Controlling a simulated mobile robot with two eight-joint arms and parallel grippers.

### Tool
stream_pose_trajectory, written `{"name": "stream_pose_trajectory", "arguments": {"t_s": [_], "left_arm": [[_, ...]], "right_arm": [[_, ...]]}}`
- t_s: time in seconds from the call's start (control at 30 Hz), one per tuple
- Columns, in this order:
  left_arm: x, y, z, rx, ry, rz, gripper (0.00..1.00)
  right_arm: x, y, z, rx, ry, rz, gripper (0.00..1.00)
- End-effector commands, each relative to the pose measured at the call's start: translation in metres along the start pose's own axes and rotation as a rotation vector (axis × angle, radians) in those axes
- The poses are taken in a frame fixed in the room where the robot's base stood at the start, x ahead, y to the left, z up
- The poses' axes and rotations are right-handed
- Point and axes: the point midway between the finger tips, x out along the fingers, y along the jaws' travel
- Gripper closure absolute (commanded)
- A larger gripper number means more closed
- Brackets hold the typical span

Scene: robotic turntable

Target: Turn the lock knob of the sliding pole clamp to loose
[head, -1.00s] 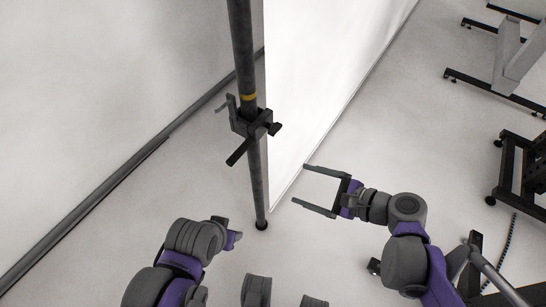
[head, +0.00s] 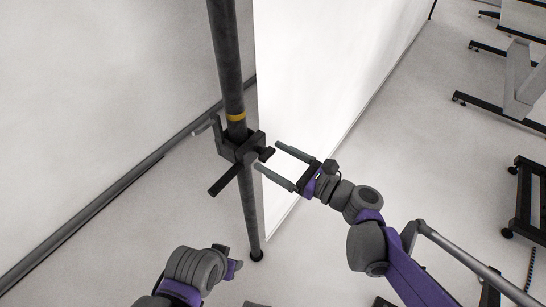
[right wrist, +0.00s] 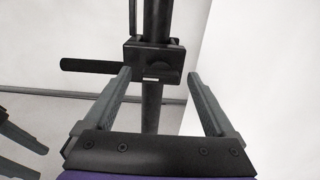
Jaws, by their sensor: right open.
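The dark sliding pole clamp (head: 240,147) sits around the upright pole below a yellow band. Its small lock knob (head: 267,153) sticks out on the right side, and a bar handle (head: 224,180) points down left. In the right wrist view the clamp (right wrist: 152,52) is ahead, with its bar handle (right wrist: 88,66) to the left. My right gripper (head: 267,156) is open and empty; its fingertips are close to the knob, and I cannot tell whether they touch it. My left gripper (head: 232,264) is low, left of the pole's foot; its fingers are unclear.
The pole (head: 229,70) stands beside a bright white panel (head: 320,80). A grey wall with a dark base rail (head: 110,200) is on the left. Dark-footed stands (head: 515,95) are far right. The floor between is clear.

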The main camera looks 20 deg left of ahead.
Motion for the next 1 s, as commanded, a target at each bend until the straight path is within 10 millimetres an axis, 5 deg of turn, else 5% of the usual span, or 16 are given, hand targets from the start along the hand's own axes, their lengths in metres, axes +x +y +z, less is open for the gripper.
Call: {"name": "stream_pose_trajectory", "arguments": {"t_s": [0.4, 0.87, 1.0], "left_arm": [[0.0013, 0.0, 0.0002, 0.0, 0.0, 0.0, 0.5], [0.0013, 0.0, 0.0003, 0.0, 0.0, 0.0, 0.5], [0.001, 0.0, 0.0002, 0.0, 0.0, 0.0, 0.5]], "right_arm": [[0.0089, 0.0, 0.0001, -0.001, 0.0, -0.001, 0.12], [0.0086, 0.0001, 0.0, -0.001, 0.001, 0.0, 0.95], [0.0086, 0.0001, 0.0001, -0.005, 0.001, 0.0, 0.96]]}}
